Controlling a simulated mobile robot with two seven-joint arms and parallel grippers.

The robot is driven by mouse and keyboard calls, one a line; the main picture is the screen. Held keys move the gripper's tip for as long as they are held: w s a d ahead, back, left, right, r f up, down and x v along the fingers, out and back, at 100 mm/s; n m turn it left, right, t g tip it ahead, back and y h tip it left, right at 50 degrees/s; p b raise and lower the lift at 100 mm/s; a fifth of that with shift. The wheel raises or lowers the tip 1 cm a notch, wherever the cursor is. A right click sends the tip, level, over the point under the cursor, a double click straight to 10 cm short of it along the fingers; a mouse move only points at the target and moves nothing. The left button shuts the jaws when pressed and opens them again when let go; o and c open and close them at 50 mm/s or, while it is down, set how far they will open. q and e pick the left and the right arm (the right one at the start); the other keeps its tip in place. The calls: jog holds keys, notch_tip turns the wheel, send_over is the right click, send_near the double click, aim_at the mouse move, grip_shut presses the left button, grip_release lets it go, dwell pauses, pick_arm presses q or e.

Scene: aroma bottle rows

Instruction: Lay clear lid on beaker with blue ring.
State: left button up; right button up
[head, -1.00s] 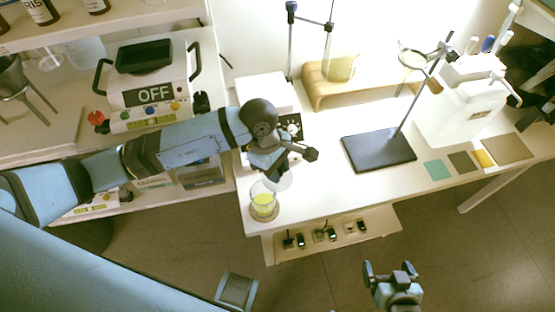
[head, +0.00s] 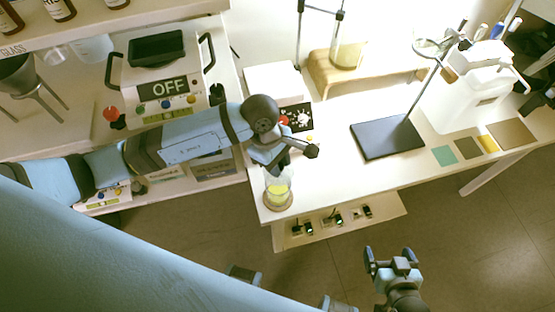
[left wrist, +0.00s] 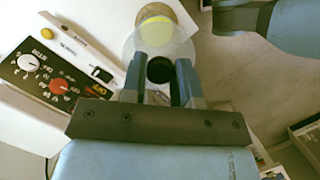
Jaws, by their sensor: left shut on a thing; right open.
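A glass beaker (head: 278,199) with yellow liquid stands on a round cork-coloured base at the table's front left corner; I cannot make out a blue ring on it. My left gripper (head: 280,165) is just above it, shut on the black knob of the clear lid (left wrist: 145,48). In the left wrist view the lid overlaps the beaker's yellow liquid (left wrist: 157,20). I cannot tell whether lid and rim touch. My right gripper (head: 391,258) is open and empty, in front of the table. Another glass beaker (head: 347,54) stands on the wooden riser.
A white device with knobs (head: 297,117) stands close behind my left gripper; its panel also shows in the left wrist view (left wrist: 50,70). A stand with a black base (head: 387,138) is to the right. The tabletop between beaker and stand is clear.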

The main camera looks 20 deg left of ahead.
pick_arm(q)
jog(key=r+p, duration=0.1)
jog(key=p, duration=0.3)
jog(key=shift+f+p, duration=0.2)
jog(key=shift+p, duration=0.1)
pick_arm(e)
notch_tip(320, 180, up, 6)
pick_arm(q)
jog(key=shift+f, duration=0.2)
jog(key=shift+f+b, duration=0.85)
jog(key=shift+f, duration=0.6)
jog(key=shift+f+b, duration=0.45)
jog(key=shift+f, duration=0.55)
jog(key=shift+f+b, duration=0.8)
jog(key=shift+f, duration=0.15)
pick_arm(e)
jog(key=shift+a+f, duration=0.2)
jog(key=shift+f, duration=1.95)
